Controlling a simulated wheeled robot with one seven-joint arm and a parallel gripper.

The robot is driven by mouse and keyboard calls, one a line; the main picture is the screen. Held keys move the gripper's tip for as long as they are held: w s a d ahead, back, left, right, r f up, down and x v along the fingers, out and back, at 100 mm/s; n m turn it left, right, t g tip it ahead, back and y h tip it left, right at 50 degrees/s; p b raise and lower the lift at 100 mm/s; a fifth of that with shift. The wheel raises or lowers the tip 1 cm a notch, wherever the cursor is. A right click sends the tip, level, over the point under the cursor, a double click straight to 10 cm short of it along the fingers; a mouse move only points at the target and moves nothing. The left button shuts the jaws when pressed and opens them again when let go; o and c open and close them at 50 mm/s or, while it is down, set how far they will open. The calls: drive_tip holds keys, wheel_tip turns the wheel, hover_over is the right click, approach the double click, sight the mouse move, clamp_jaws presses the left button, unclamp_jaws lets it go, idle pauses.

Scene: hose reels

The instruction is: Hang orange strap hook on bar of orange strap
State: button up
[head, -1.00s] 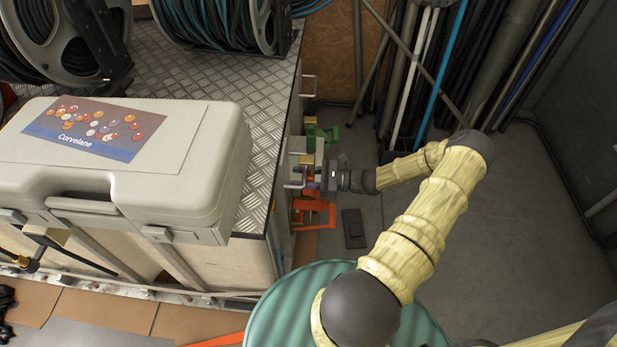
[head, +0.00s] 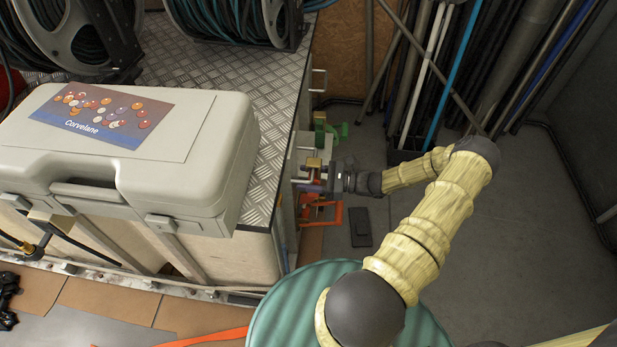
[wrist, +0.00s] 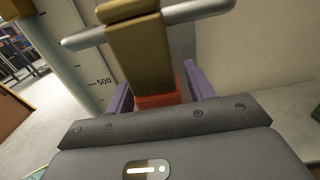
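In the wrist view, a thin metal bar (wrist: 206,13) crosses the top, with a brass-coloured block (wrist: 140,55) hanging over it. A red-orange piece (wrist: 157,99) lies below the block, between my purple fingers. The fingers stand apart on either side of it; a small gap shows at the right finger. In the head view, my gripper (head: 316,178) is at the bench's side, level with a small brass part (head: 313,163). An orange strap (head: 335,214) hangs just below it. Exact contact is too small to see.
A grey case (head: 110,160) sits on the metal-topped bench (head: 275,150), left of my gripper. A green bracket (head: 335,131) is behind it. Pipes (head: 425,75) lean at the back. A teal ribbed drum (head: 290,310) stands in front. Floor at right is clear.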

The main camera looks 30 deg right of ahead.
drive_tip(key=shift+o, duration=0.4)
drive_tip(key=p+v, duration=0.1)
drive_tip(key=v, duration=1.6)
drive_tip(key=shift+s+d+p, duration=0.2)
drive_tip(key=shift+p, duration=0.2)
